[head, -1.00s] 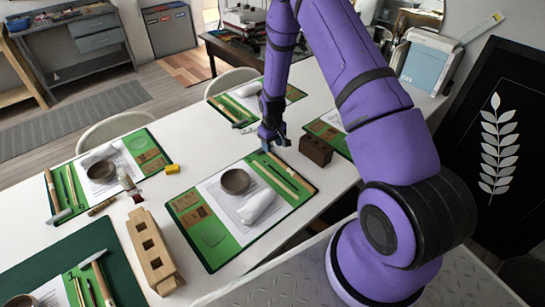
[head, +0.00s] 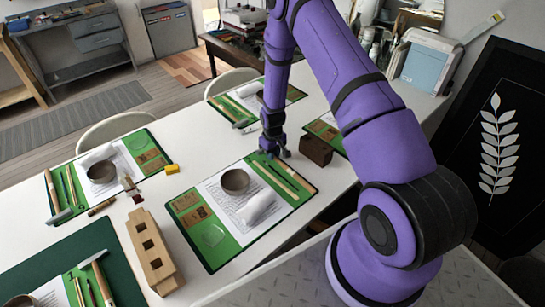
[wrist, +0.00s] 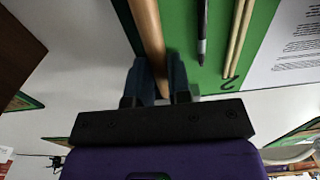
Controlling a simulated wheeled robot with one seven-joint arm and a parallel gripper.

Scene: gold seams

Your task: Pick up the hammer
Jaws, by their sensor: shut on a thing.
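The hammer's light wooden handle (head: 297,178) lies along the right edge of the middle green mat (head: 222,256). My gripper (head: 275,154) is low at the far end of this mat. In the wrist view, the wooden handle (wrist: 149,35) runs between the two blue fingers of my gripper (wrist: 160,84), which are shut on it. The handle appears to be still at mat level. The hammer's head is not clearly visible; my gripper covers that end in the head view.
A dark pen-like tool (wrist: 202,30) and thin wooden sticks (wrist: 236,42) lie beside the handle. A brown block (head: 316,150) stands close right of my gripper. A bowl (head: 235,181) and white roll (head: 256,207) rest on the mat's paper.

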